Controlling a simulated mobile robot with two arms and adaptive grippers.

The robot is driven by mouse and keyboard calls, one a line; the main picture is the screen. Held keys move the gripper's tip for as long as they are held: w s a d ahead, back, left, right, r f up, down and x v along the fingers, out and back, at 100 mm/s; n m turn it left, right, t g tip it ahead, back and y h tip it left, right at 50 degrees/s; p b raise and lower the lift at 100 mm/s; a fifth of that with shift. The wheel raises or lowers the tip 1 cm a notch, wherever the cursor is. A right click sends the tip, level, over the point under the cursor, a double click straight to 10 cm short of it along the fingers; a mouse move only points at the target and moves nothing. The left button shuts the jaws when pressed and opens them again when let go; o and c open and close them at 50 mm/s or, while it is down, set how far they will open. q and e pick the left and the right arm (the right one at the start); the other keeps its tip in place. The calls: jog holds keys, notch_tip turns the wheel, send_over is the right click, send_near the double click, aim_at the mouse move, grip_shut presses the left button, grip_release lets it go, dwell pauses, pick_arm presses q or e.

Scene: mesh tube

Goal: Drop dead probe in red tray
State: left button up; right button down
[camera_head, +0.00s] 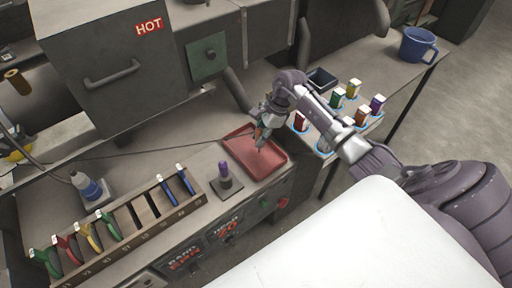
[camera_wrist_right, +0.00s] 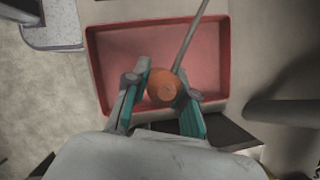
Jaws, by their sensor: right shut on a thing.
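The red tray (camera_head: 272,165) lies on the bench, right of the middle. In the right wrist view the tray (camera_wrist_right: 118,55) spreads out beneath the fingers and looks empty. My right gripper (camera_head: 262,133) is over the tray, shut on an orange-ended probe (camera_head: 257,132). In the right wrist view the probe's round orange end (camera_wrist_right: 164,88) sits between the teal-padded fingers (camera_wrist_right: 162,100). A thin grey rod runs from there toward the top edge. How far the probe is above the tray floor is hard to tell. My left gripper is not in view.
A wooden rack (camera_head: 148,213) holds several coloured-handled items. Several coloured blocks stand right of my arm. A large box marked HOT (camera_head: 110,65) stands behind. A blue mug (camera_head: 416,46) is far right.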

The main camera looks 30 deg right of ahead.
jog(key=c, duration=0.9)
grip_release()
jog(key=v, duration=1.2)
